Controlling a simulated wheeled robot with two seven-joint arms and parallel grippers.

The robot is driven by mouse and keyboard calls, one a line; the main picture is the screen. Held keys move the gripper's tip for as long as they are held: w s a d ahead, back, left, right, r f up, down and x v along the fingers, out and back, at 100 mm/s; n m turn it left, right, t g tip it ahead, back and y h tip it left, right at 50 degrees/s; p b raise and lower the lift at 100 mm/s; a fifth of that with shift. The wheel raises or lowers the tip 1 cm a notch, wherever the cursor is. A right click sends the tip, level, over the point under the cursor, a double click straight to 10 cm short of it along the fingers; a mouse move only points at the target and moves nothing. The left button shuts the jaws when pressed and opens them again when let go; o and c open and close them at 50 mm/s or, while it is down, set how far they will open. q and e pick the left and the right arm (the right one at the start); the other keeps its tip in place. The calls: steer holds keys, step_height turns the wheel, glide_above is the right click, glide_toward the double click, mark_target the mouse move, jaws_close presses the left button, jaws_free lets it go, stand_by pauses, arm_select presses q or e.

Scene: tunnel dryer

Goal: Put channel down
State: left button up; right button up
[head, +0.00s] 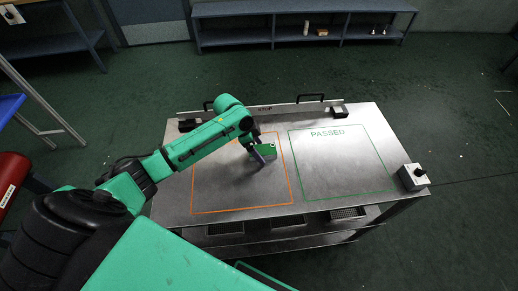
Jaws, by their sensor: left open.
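My left gripper (262,156) is at the end of the green arm, over the orange-outlined area on the left of the metal table (273,214). It is open. A small greyish-purple piece (257,157) shows at its fingers; I cannot tell whether this is a finger or part of the channel. No channel can be clearly made out, and the gripper and arm cover part of the orange area. A green-outlined area marked PASSED (342,165) lies to the right and is empty. My right gripper is not in view.
A raised ledge with two black handles (310,97) runs along the table's back edge. A small switch box (414,177) sits at the right edge. A low shelf unit (270,36) stands behind, and a red cylinder (12,178) is at the far left.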

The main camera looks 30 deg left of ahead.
arm_select(q)
steer(key=v, duration=1.1)
steer(key=shift+r, duration=0.3)
